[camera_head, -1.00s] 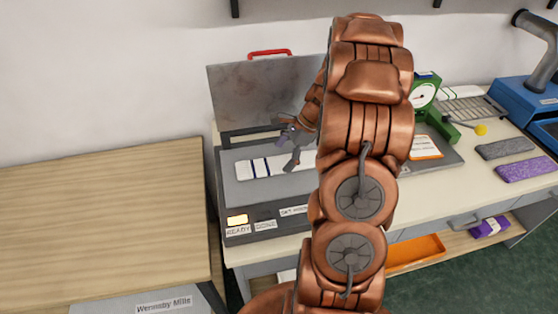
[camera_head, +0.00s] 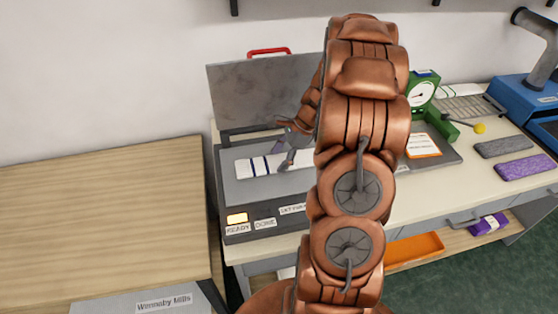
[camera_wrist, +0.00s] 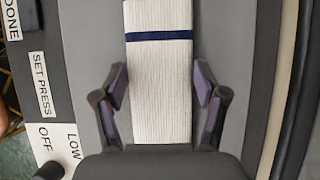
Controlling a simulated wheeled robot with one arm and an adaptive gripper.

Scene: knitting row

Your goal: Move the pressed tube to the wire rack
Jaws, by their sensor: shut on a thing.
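The pressed tube is a flat, white ribbed knit with dark blue stripes (camera_head: 247,167), lying on the grey bed of the open press (camera_head: 238,193). In the wrist view the tube (camera_wrist: 158,80) runs up the middle with one blue stripe showing. My gripper (camera_wrist: 160,82) straddles its width, a finger at each long edge, shut on it. In the head view my gripper (camera_head: 289,150) is over the tube's right part, and my arm hides the tube's right end. The wire rack (camera_head: 477,108) is at the back right of the bench, with a white, green-striped piece beside or on it.
The press lid (camera_head: 262,92) stands raised behind the bed. A green dial gauge (camera_head: 421,95), a grey knit (camera_head: 503,147), a purple knit (camera_head: 528,167) and a blue machine (camera_head: 528,98) stand to the right. A wooden table (camera_head: 100,215) is at left, its top clear.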

